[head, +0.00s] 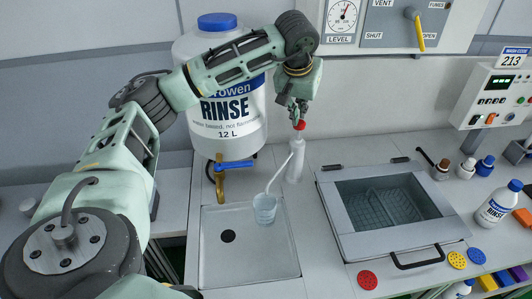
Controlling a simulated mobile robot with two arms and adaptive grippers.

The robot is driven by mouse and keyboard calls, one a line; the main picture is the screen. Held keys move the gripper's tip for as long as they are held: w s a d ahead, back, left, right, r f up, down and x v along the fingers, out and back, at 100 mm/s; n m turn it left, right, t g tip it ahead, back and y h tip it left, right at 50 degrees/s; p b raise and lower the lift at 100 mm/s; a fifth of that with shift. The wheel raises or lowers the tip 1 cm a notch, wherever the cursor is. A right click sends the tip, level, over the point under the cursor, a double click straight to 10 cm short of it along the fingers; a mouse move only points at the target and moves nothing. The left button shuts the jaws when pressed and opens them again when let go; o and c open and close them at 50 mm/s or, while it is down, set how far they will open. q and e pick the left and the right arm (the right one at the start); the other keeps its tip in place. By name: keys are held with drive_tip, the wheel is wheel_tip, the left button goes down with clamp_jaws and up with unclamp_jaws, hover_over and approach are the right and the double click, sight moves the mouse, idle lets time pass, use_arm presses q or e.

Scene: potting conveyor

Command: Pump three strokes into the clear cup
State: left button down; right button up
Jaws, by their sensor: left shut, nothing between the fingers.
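A white pump bottle (295,163) with a red top (299,125) stands upright on the counter, right of the big rinse container. The clear cup (264,214) stands on the shallow tray (262,262), in front and to the left of the bottle. A thin white tube (279,174) slants from the bottle's side down to the cup's mouth; I cannot tell exactly where it ends. My left gripper (298,118) is shut and empty, pointing down directly above the red top. Whether it touches the top is unclear. My right gripper is out of view.
The rinse container (228,128) with a blue-handled tap (233,164) stands behind the tray. A lidded basin (390,207) with a black handle is on the right. A gauge panel (385,25) hangs on the wall.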

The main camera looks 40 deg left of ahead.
sight(299, 123)
use_arm(q)
drive_tip(key=shift+f, duration=0.15)
drive_tip(key=shift+s+f+b, duration=0.15)
drive_tip(key=shift+f+b, duration=0.7)
drive_tip(key=shift+f, duration=0.55)
drive_tip(key=shift+r+p, duration=1.2)
drive_tip(key=shift+r, duration=0.3)
